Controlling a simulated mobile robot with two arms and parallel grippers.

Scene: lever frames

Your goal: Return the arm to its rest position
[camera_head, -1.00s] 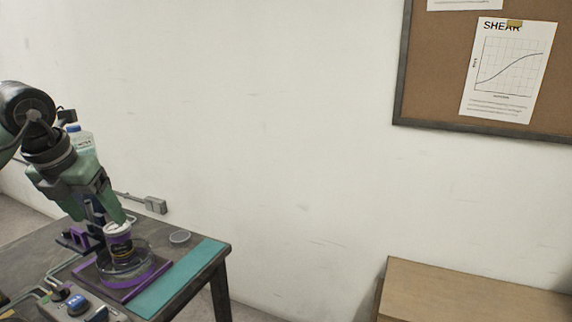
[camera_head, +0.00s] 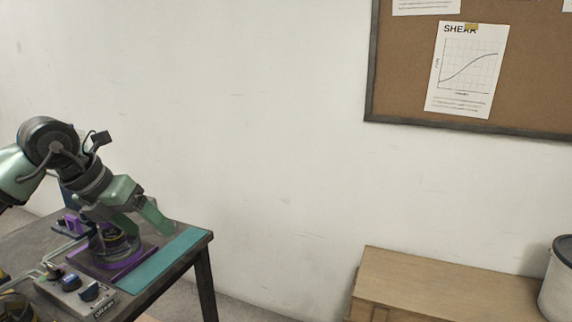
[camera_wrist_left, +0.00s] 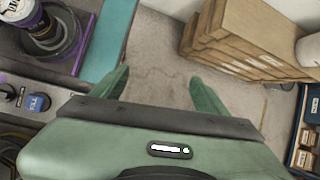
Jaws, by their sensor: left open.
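My left arm comes in from the left in the head view. Its green gripper (camera_head: 150,228) is tilted over the table, above and in front of the device with the purple base (camera_head: 126,263). In the left wrist view the two fingers of the gripper (camera_wrist_left: 160,82) are spread apart with nothing between them, and bare floor shows beyond. A dark-labelled jar (camera_wrist_left: 40,22) stands in a round dish on the device, clear of the fingers. In the head view the arm and gripper partly hide it. My right gripper is not in view.
The dark table (camera_head: 204,270) carries a teal strip (camera_head: 165,262) and a grey control box with knobs (camera_head: 78,288). A wooden cabinet (camera_head: 440,285) and a whitish bucket (camera_head: 560,285) stand at the right. Floor between table and cabinet is clear.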

